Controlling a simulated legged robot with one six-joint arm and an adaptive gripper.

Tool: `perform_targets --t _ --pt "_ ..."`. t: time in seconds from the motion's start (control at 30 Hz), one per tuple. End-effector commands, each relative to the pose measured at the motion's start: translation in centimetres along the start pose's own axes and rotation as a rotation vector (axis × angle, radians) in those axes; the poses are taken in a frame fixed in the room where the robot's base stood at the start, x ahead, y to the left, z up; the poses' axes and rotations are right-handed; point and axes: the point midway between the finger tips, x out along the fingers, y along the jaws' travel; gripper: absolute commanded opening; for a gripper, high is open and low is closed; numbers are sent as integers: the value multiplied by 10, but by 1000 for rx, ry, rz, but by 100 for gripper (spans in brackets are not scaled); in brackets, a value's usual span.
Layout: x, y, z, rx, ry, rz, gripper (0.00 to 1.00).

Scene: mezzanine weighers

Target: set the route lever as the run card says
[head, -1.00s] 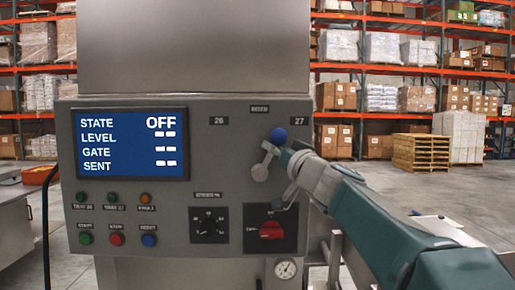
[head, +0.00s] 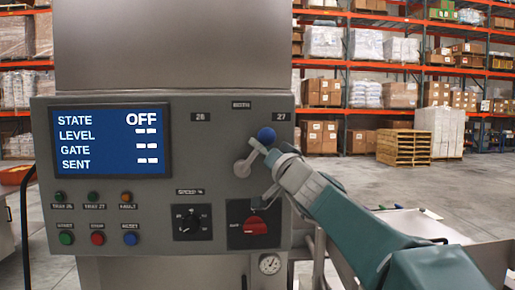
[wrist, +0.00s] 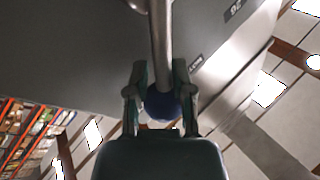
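The route lever is a grey arm (head: 253,157) with a blue ball knob (head: 267,136), on the control panel (head: 110,190). It leans up and to the right, between the BOTH mark (head: 241,104) at top and the 27 mark (head: 283,117) at right. The 26 mark (head: 200,117) is at left. My gripper (head: 276,150) is at the knob, coming from the lower right. In the wrist view its two fingers close in on both sides of the blue knob (wrist: 162,104), with the metal shaft (wrist: 160,40) between their tips. No run card is legible.
The screen (head: 111,140) reads STATE OFF, with dashes for LEVEL, GATE and SENT. Several push buttons (head: 97,238) are at lower left. Pallet racks stand far behind.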

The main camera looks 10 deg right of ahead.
Motion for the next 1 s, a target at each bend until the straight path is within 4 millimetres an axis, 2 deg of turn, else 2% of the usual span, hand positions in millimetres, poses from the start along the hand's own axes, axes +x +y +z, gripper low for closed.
perform_targets --t 0.33,0.47,0.57,1.0 --pt "2 -3 2 -2 -2 -3 55" --pt "-4 -3 2 -2 -2 -3 55" --pt "-17 -3 2 -2 -1 -1 55" --pt "-102 0 1 -2 0 0 55"
